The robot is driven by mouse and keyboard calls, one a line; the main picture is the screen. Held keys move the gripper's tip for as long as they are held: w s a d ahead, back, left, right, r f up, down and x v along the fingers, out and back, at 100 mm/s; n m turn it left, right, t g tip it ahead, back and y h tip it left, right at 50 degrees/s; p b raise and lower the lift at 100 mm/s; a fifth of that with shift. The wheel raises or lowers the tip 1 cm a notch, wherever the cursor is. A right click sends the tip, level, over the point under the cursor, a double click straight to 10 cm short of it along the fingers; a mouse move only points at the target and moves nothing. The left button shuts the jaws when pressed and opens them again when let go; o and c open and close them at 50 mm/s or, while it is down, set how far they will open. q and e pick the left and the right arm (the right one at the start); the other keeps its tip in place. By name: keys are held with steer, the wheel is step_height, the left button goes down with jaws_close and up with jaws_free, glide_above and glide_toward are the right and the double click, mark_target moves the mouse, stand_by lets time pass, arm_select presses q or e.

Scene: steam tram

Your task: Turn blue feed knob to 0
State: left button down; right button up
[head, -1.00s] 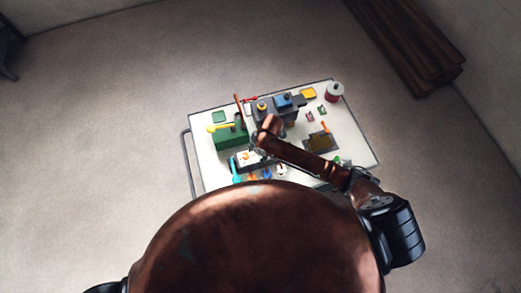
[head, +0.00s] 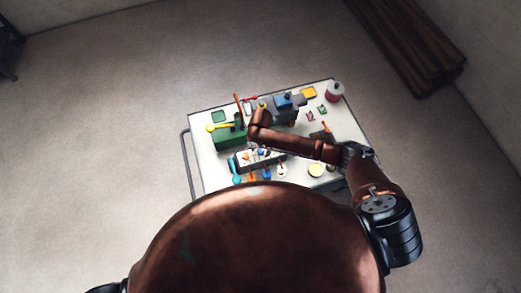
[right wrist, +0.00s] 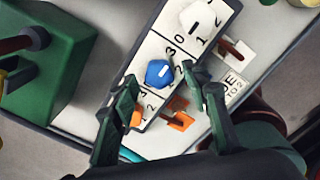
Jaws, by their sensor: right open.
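The blue knob (right wrist: 158,73) sits on a white panel strip with printed numbers in the right wrist view. It has a short white mark on its face. My right gripper (right wrist: 160,77) is open, with one green finger at the knob's lower left and the other at its right. I cannot tell whether either finger touches it. My left gripper is not in view.
A white knob (right wrist: 197,17) is above the blue one. An orange knob (right wrist: 137,118) is partly hidden behind my left-hand finger. A white lever (right wrist: 238,50) and an orange-based lever (right wrist: 181,119) stand beside the strip. A green block (right wrist: 48,65) is at left.

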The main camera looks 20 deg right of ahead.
steer(key=shift+f, duration=0.1)
steer(key=shift+c, duration=0.3)
steer(key=c, duration=1.1)
